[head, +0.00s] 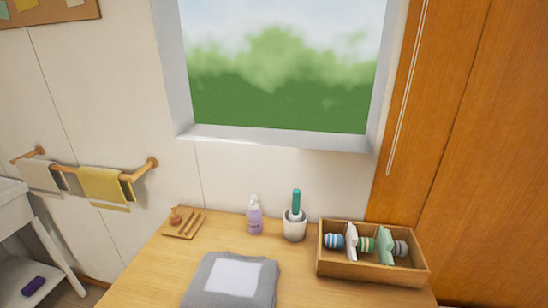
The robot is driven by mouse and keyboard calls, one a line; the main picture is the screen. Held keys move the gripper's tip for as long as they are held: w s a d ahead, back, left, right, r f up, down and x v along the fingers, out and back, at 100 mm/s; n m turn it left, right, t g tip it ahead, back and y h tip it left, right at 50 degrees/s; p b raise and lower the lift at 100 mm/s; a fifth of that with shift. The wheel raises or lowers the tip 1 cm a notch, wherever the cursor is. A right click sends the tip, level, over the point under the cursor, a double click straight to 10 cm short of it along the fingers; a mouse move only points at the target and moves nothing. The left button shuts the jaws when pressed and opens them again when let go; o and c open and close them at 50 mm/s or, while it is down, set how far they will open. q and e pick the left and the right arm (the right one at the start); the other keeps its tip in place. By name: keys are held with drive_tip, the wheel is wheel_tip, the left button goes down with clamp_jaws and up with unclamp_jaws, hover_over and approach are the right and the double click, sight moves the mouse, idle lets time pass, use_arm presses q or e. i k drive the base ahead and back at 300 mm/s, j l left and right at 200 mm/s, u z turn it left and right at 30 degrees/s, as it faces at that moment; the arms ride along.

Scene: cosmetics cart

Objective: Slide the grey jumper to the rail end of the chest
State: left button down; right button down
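The grey jumper (202,283) lies folded flat on the wooden chest top (150,272), near the bottom middle of the head view. It has a pale, near-white panel on its upper face. Its front edge is cut off by the bottom of the picture. The wooden towel rail (70,177) is fixed to the wall at the left, beyond the chest's left end. Neither of my grippers is in view.
Behind the jumper stand a wooden dish (183,227), a lilac pump bottle (254,217) and a white cup (294,228) with a green item. A wooden divided box (372,272) holds rolled items at right. Bare wood lies left of the jumper.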

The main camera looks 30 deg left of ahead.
sight(227, 279)
drive_tip(key=u, duration=0.95)
